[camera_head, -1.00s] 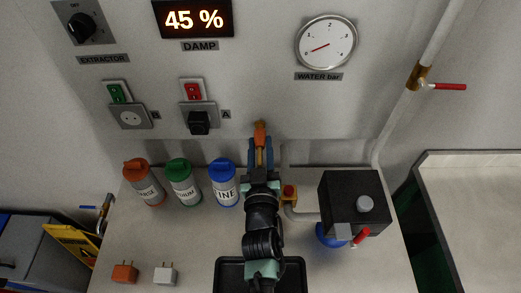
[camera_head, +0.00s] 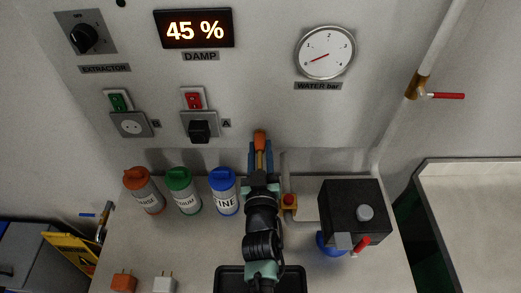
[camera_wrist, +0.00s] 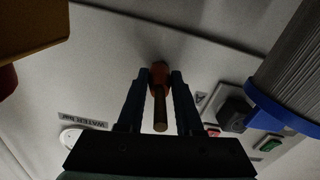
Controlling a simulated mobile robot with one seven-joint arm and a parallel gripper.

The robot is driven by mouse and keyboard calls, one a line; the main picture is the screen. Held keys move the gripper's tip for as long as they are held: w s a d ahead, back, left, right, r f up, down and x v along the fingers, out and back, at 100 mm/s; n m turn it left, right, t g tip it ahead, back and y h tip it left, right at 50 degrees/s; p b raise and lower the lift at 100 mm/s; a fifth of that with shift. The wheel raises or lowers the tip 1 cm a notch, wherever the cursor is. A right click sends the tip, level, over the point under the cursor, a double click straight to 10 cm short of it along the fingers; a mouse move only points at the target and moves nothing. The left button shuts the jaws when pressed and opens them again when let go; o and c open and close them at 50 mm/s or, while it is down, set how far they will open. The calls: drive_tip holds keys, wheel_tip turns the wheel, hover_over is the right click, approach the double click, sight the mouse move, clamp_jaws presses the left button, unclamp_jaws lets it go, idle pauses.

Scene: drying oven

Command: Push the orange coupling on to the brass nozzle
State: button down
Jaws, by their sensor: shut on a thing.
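The orange coupling (camera_head: 260,140) is held between the blue fingers of my gripper (camera_head: 260,153), in front of the back wall. In the wrist view the coupling (camera_wrist: 158,74) sits between the two fingertips (camera_wrist: 158,82). A brass-brown rod (camera_wrist: 160,113) runs from it back toward the palm, between the fingers. I cannot tell whether this rod is the brass nozzle or part of the coupling. The far end of the coupling is hard to make out against the wall.
A brass fitting with a red top (camera_head: 289,201) and a pale upright pipe (camera_head: 284,168) stand close right of my gripper. A blue-capped bottle (camera_head: 223,198) stands close left. A black box (camera_head: 350,207) is further right. A black tray (camera_head: 292,273) lies below my arm.

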drive_tip(key=shift+c, duration=2.4)
unclamp_jaws()
drive_tip(key=s+b, duration=0.2)
drive_tip(key=s, duration=1.1)
drive_tip(key=shift+b, duration=0.3)
drive_tip(key=shift+w+r, duration=0.1)
drive_tip(key=shift+w, duration=0.05)
